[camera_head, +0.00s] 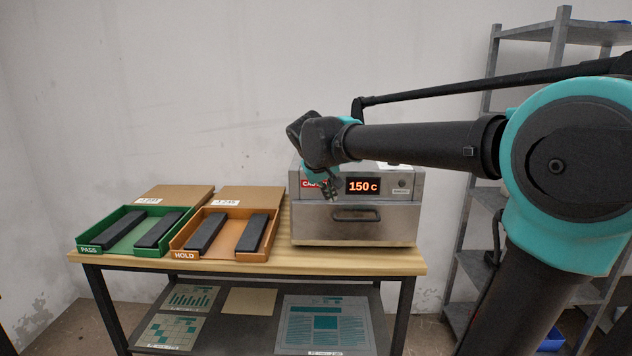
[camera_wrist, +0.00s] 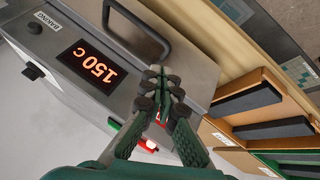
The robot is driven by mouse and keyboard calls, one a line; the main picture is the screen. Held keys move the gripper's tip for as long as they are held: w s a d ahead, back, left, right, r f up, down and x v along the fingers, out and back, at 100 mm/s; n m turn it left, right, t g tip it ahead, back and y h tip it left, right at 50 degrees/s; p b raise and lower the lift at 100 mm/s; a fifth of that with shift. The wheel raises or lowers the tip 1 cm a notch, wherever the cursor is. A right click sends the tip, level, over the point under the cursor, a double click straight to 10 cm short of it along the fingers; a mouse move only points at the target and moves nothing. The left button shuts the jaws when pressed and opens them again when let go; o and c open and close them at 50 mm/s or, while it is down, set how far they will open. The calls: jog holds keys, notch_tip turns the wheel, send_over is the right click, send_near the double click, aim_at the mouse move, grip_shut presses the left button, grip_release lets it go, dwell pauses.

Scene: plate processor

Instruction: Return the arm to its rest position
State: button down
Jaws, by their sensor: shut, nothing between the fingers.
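My gripper (camera_head: 330,190) is in front of the upper left of the grey plate processor (camera_head: 312,228) in the head view, pointing down. In the wrist view my gripper (camera_wrist: 165,82) is shut and empty, its fingertips together over the machine's front. The processor's display (camera_head: 362,186) reads 150 C in red, and its drawer with a dark handle (camera_head: 356,213) looks closed. My arm reaches in from the right, with the forearm level above the machine. Whether the fingers touch the machine cannot be told.
A green PASS tray (camera_head: 121,249) and an orange HOLD tray (camera_head: 224,255), each with dark bars, stand on the wooden table (camera_head: 388,262) left of the processor. A grey metal shelf (camera_head: 480,215) stands at the right. Printed sheets lie on the table's lower shelf (camera_head: 265,340).

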jog(key=s+d+f+m+g+y, duration=0.1)
jog(key=s+d+f, duration=0.5)
jog(key=f, duration=0.3)
jog(key=s+d+f+m+g, duration=0.1)
jog(key=s+d+f, duration=0.45)
jog(key=f, duration=0.25)
jog(key=s+d+f+m+y, duration=0.1)
jog(key=s+d+f, duration=0.2)
jog(key=s+f, duration=0.8)
jog(key=shift+s+d+y, duration=0.25)
jog(key=shift+s+y, duration=0.15)
jog(key=shift+s, duration=0.2)
dwell(4.6)
